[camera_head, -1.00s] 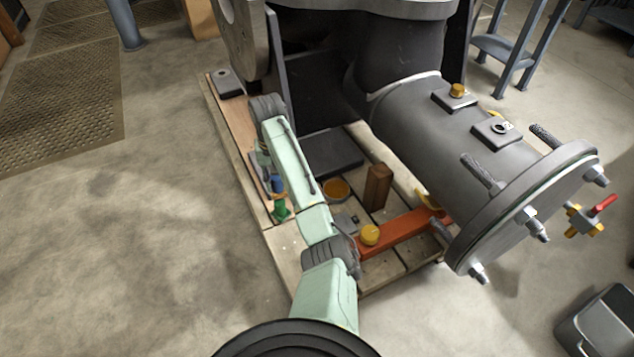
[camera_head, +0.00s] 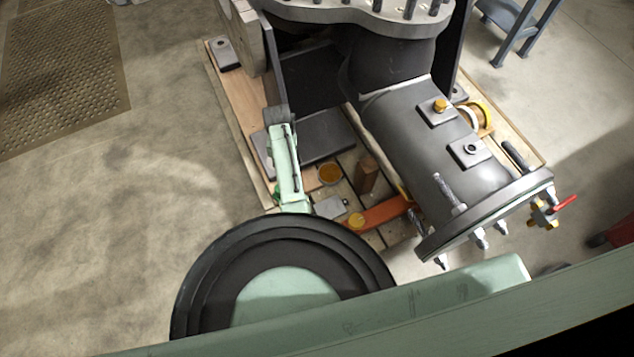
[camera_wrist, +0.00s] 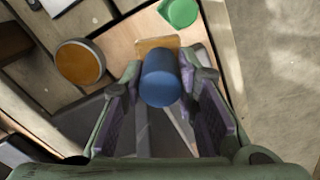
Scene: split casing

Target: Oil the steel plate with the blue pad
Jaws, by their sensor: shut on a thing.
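My gripper (camera_wrist: 168,74) is shut on the blue pad (camera_wrist: 160,88), whose blue round body sits between the two fingers in the wrist view. A tan flat piece (camera_wrist: 157,45) shows just beyond it; whether it belongs to the pad I cannot tell. A dark grey flat plate (camera_head: 326,137) lies on the pallet beside my arm. A smaller grey plate (camera_head: 331,207) lies nearer. I cannot tell which is the steel plate.
A green round object (camera_wrist: 180,12) is beyond the pad. A wooden block (camera_head: 366,174) and an orange bar (camera_head: 380,212) stand near the dish. A large grey flanged casing (camera_head: 440,150) with protruding studs fills the right. Bare floor (camera_head: 130,220) is free at left.

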